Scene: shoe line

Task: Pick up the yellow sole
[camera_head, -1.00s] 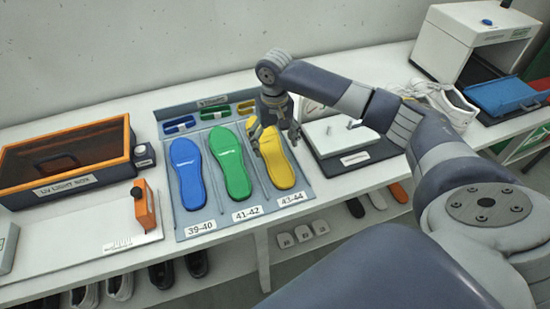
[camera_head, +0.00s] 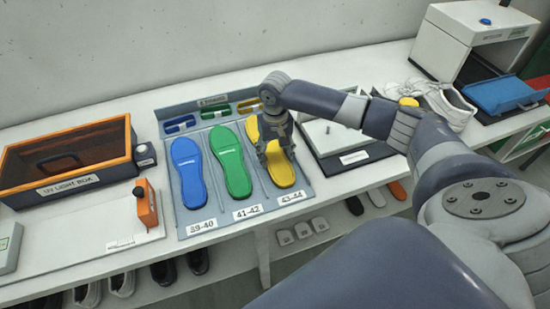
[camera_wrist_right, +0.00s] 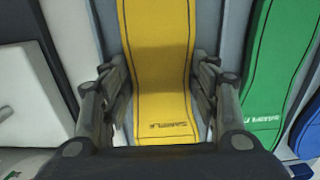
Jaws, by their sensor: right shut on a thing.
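The yellow sole (camera_head: 282,172) lies in the right slot of the grey tray (camera_head: 213,217), above the 43-44 label. My right gripper (camera_head: 275,156) is down over the middle of the sole and hides part of it. In the right wrist view the sole (camera_wrist_right: 160,60) runs between the two fingers (camera_wrist_right: 160,100), one along each long edge. The gripper is shut on the sole, which still appears to lie in its slot. My left gripper is not in view.
A green sole (camera_head: 231,162) and a blue sole (camera_head: 187,172) lie in the slots to the left. A white plate on a dark base (camera_head: 338,138) stands close on the right. A UV light box (camera_head: 66,158) is at the left, white shoes (camera_head: 446,103) at the right.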

